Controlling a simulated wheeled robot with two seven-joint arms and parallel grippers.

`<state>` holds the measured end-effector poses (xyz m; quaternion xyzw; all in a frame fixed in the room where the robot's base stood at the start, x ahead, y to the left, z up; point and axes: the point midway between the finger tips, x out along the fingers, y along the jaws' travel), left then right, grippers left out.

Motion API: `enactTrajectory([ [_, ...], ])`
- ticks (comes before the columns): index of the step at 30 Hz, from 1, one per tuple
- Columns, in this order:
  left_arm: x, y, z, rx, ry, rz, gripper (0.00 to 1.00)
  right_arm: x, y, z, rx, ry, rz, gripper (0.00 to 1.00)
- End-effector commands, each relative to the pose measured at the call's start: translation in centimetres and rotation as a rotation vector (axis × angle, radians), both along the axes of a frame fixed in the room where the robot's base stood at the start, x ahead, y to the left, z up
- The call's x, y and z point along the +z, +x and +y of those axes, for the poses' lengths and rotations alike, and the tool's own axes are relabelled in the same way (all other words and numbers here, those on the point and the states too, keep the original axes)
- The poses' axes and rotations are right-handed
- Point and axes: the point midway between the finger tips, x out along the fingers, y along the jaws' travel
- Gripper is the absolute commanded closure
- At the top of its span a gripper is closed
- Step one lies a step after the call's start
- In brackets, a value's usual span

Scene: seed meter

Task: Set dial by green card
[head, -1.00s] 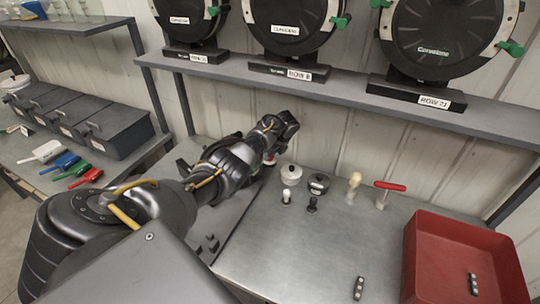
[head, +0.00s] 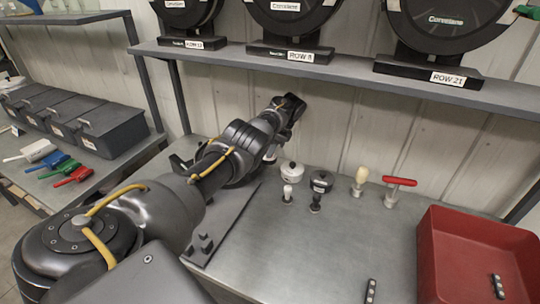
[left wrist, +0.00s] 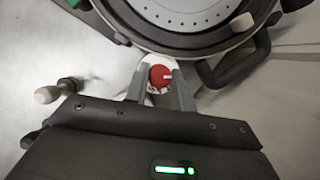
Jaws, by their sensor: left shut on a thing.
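A red dial (left wrist: 161,76) with a white pointer mark sits on a pale round base in the left wrist view, beside a large round dark housing with a perforated grey disc (left wrist: 185,12). My left gripper (left wrist: 158,82) is shut on the dial, one finger on each side. In the head view my left arm reaches to the back of the metal bench, and its gripper (head: 271,153) is low by the wall; the dial is hidden there. No green card can be made out. My right gripper is not in view.
A red tray (head: 436,248) is at the bench's right. A shelf (head: 350,82) with round meters runs above. The bench's middle is clear.

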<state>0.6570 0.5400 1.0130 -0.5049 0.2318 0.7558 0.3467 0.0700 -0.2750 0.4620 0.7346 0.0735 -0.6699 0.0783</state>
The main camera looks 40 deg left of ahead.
Motion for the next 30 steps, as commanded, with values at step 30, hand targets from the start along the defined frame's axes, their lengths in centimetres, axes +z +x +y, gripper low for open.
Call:
enactTrajectory([
  [30,0.35,0.13,-0.06,0.038,0.0,-0.003,0.66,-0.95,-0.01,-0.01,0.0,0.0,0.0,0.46],
])
